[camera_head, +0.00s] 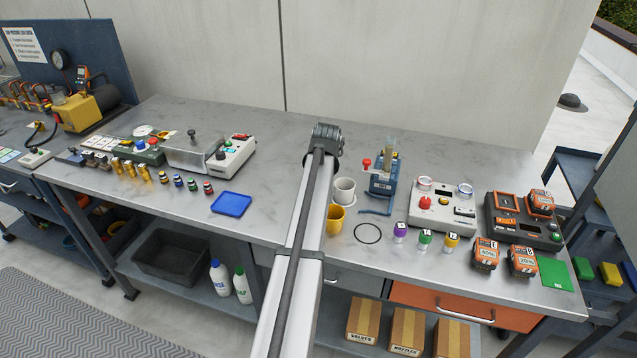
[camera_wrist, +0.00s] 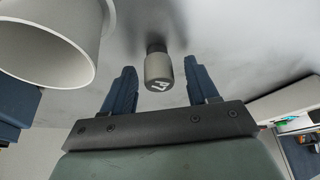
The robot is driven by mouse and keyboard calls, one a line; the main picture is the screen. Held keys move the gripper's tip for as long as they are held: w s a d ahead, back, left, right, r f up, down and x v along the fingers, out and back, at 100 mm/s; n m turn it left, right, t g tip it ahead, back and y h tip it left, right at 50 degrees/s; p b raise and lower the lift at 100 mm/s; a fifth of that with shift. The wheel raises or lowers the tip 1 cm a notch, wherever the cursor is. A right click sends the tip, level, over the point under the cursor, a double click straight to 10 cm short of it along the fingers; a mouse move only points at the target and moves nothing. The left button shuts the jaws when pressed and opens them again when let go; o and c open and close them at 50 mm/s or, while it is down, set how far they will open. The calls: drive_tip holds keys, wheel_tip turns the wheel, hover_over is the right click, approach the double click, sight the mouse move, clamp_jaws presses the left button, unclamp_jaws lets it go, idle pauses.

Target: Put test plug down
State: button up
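My gripper (camera_wrist: 159,72) is open, with dark blue fingers spread apart in the wrist view. Between them is a small grey cylinder (camera_wrist: 158,67) with a light mark on its near end and a dark narrow stub at its far end, probably the test plug. A gap shows on each side of it, so the fingers do not grip it. It seems to stand on the pale worktop, with a dark shadow beside it. In the head view my arm hides the gripper and this cylinder.
A white cup (camera_wrist: 48,45) is close at left in the wrist view; in the head view a white cup (camera_head: 344,186) and a yellow cup (camera_head: 335,222) stand right of my arm. A blue tray (camera_head: 231,204) lies left. A blue hand press (camera_head: 383,180) stands further right.

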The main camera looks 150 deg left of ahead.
clamp_jaws()
idle(0.3)
drive_tip(key=shift+r, duration=0.1)
